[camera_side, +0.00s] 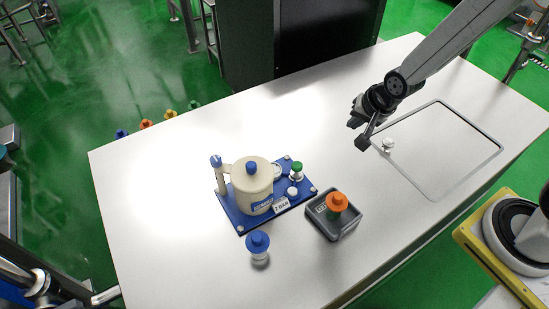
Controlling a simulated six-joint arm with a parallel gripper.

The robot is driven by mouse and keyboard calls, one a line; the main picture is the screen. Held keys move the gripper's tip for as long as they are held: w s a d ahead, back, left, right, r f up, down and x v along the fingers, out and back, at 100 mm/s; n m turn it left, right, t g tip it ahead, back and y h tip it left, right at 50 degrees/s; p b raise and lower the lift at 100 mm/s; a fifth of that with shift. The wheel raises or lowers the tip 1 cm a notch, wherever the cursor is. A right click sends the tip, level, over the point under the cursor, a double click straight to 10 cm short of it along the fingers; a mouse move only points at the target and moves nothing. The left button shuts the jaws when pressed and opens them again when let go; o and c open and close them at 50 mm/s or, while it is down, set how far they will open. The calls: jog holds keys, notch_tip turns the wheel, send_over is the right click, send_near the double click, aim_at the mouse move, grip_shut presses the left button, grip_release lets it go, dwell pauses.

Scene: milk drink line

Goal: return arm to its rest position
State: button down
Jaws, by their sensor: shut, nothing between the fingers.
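My gripper (364,138) hangs from my arm above the right part of the white table (180,230). Its dark fingers are shut, with nothing held between them. It is up and to the right of the blue board and apart from the objects there. A small white capped piece (387,145) is just right of the gripper, by the left edge of the outlined rectangle. I cannot tell its exact distance from the fingers.
A blue board (240,222) carries a cream jug (252,185) with a blue knob and a green-topped piece (296,169). A dark tray (323,229) holds an orange-capped piece (337,203). A blue-capped bottle (258,245) stands in front. The outlined rectangle (450,150) looks empty.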

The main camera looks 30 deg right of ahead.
jog(key=s+d+r+n+g, duration=0.2)
jog(key=s+r+n, duration=0.3)
jog(key=s+n, duration=0.4)
jog(key=shift+s+d, duration=0.4)
jog(key=shift+d, duration=0.3)
dwell(0.4)
